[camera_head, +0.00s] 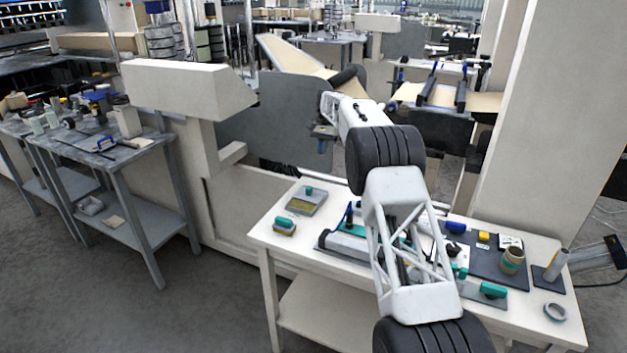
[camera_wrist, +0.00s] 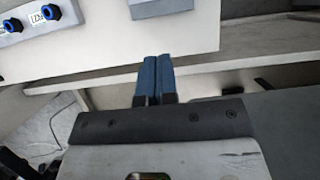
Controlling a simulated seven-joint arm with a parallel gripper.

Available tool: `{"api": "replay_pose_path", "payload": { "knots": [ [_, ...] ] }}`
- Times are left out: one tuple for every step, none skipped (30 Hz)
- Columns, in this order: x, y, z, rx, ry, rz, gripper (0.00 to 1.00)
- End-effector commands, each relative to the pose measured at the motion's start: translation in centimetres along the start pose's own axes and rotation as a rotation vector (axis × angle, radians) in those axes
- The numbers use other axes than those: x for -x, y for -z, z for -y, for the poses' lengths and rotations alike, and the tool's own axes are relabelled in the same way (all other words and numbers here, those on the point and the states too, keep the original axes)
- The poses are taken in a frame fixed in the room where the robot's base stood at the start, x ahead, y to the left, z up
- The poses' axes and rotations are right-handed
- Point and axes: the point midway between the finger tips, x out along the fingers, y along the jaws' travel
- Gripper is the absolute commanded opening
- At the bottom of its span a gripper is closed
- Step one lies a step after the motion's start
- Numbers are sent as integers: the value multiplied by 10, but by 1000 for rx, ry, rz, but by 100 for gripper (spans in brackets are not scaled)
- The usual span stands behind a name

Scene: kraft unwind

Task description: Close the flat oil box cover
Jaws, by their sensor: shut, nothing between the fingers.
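A shallow grey box (camera_head: 300,206) with an olive-coloured inside sits near the left end of the white table. A grey plate with a teal knob (camera_head: 309,190) shows at its back; it looks like the box's cover, raised, but its exact angle is too small to tell. My gripper (camera_head: 322,147) is raised behind the table, in front of a dark grey panel, above and apart from the box. In the wrist view, its blue fingers (camera_wrist: 152,62) are together with nothing between them. I cannot make out the box in the wrist view.
A small block with a teal top (camera_head: 285,224) sits in front of the box. Tools, a blue roll (camera_head: 455,227), a cup (camera_head: 512,260) and a tape ring (camera_head: 555,312) occupy the table's right.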

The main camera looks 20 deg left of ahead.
Motion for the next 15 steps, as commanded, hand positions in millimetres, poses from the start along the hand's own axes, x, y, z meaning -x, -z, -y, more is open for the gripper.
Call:
{"api": "replay_pose_path", "payload": {
  "knots": [
    [-2,0,0,0,0,0,0],
    [-3,0,0,0,0,0,0],
    [-5,0,0,0,0,0,0],
    [-6,0,0,0,0,0,0],
    [-9,0,0,0,0,1,0],
    [-12,0,0,0,-1,2,0],
    [-15,0,0,0,-1,2,0],
    [-18,0,0,0,-1,2,0],
    [-22,0,0,0,-1,1,0],
    [-26,0,0,0,-1,2,0],
    [-30,0,0,0,-1,2,0],
    [-35,0,0,0,-1,2,0],
    [-39,0,0,0,-1,2,0],
    [-43,0,0,0,-1,2,0],
    [-49,0,0,0,-1,2,0]
  ]
}}
